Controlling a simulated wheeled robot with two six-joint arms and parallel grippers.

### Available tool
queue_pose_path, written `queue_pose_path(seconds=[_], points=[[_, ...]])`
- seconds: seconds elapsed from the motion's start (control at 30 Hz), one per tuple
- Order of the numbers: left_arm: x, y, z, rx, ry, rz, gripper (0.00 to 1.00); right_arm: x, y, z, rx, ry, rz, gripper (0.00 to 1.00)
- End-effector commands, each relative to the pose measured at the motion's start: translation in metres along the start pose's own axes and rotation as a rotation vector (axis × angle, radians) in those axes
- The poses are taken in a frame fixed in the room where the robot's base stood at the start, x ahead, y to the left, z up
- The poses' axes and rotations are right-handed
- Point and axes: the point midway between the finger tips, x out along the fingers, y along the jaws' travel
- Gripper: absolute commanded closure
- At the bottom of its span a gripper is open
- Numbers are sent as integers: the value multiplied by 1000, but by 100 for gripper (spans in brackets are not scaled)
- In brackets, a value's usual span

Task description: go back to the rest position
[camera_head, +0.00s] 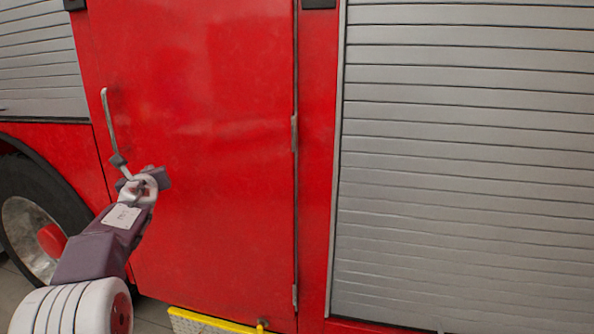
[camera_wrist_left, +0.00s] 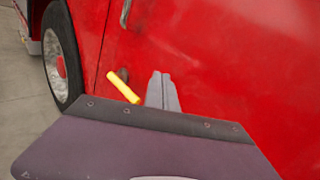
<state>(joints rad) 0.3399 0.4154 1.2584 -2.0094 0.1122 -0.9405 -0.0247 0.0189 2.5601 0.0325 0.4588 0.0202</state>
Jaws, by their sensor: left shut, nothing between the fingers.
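My left arm comes in from the lower left in the head view, and its gripper (camera_head: 140,180) is in front of a red door (camera_head: 225,150) of a red vehicle. A slim upright handle (camera_head: 108,115) is on the door's left side, and its lower end lies close to the gripper in the picture. In the left wrist view the two grey fingers (camera_wrist_left: 163,92) lie together, shut and empty, over the red panel. Whether they touch the panel or handle cannot be told. My right gripper is in neither view.
A wheel (camera_head: 30,225) stands at the left. A grey roller shutter (camera_head: 465,160) fills the right. A yellow-edged step (camera_head: 205,322) is under the door. In the left wrist view a short yellow bar (camera_wrist_left: 123,87) lies left of the fingers, with floor (camera_wrist_left: 22,90) at the far left.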

Motion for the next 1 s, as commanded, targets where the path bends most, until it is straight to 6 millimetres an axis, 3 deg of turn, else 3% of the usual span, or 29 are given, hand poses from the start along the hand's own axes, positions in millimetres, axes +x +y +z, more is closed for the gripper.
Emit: queue_pose_path(seconds=[0.03,0.1,0.2,0.27,0.4,0.5,0.67,0.8,0.87,0.9,1.0], points=[[-17,-27,-29,-123,72,-25,100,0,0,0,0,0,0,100],[-44,-49,-76,-345,189,-10,100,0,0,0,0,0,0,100],[-91,-63,-150,-684,369,97,100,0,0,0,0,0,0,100],[-125,-63,-196,-880,468,208,100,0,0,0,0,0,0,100],[-211,-44,-290,-1273,623,566,100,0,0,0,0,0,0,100],[-269,-26,-339,-1483,652,847,100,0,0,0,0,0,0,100],[-349,2,-391,-1732,579,1286,100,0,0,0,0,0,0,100],[-414,16,-422,-1928,385,1709,100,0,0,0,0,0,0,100],[-420,13,-422,-2041,251,1832,100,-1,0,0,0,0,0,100],[-420,7,-390,-2032,266,1817,100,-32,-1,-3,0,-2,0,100],[-422,1,-357,-2029,270,1813,100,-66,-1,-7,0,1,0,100]])
